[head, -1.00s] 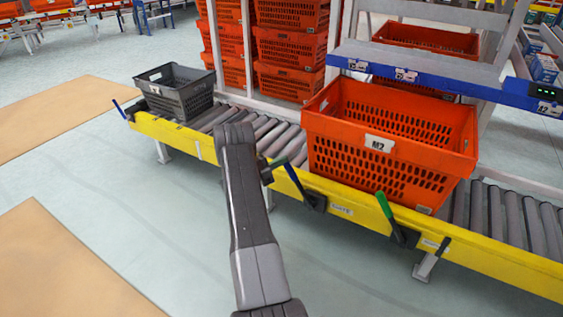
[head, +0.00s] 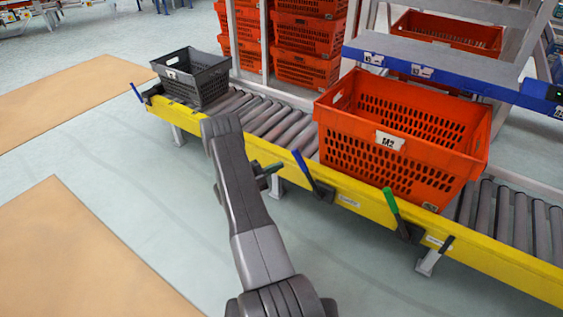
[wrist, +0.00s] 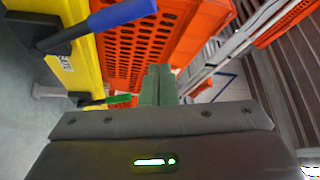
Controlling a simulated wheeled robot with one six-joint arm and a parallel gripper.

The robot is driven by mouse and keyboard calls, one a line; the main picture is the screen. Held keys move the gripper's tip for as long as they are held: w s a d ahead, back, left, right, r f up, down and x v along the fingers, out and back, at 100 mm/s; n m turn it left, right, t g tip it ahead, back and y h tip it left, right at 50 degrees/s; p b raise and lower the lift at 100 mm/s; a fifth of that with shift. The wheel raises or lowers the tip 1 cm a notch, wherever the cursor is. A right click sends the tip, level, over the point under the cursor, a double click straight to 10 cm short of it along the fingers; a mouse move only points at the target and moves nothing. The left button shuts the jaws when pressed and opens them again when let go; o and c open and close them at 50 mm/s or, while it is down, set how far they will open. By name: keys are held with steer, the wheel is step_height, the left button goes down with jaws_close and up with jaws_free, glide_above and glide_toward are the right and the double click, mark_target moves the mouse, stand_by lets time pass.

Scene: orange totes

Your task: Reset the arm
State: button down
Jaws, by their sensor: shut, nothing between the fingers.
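My arm (head: 243,195) reaches up from the bottom of the head view and bends at the elbow. My gripper (wrist: 158,85) shows in the wrist view as greenish-grey fingers pressed together with nothing between them. In the head view only a small part of it (head: 272,169) shows beside the arm, to the left of a blue lever. The orange tote marked M2 (head: 400,140) is beyond the gripper, upright on the roller conveyor. It also shows in the wrist view (wrist: 130,45) behind the fingers.
The roller conveyor has a yellow front rail (head: 355,200) with a blue lever (head: 305,170) and a green lever (head: 391,203) rising from it. A grey tote (head: 195,78) stands at its left end. Orange totes are stacked behind. The floor at left is clear.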

mark_target(293, 152)
stand_by(0.3)
steer(key=x, duration=0.3)
steer(key=r+b+x, duration=0.1)
steer(key=x, duration=0.5)
steer(key=shift+w+a+r+b, duration=0.3)
steer(key=shift+w+a+b, duration=0.1)
steer(key=shift+w+a+f+b, duration=0.2)
steer(key=shift+w+f+b, duration=0.25)
steer(key=shift+w+b, duration=0.1)
steer(key=shift+w+a+f+b, duration=0.25)
steer(key=shift+w+f+b, duration=0.2)
steer(key=shift+b, duration=0.05)
steer(key=shift+w+a+f, duration=0.25)
steer(key=shift+w+a, duration=0.05)
steer(key=shift+a+r, duration=0.1)
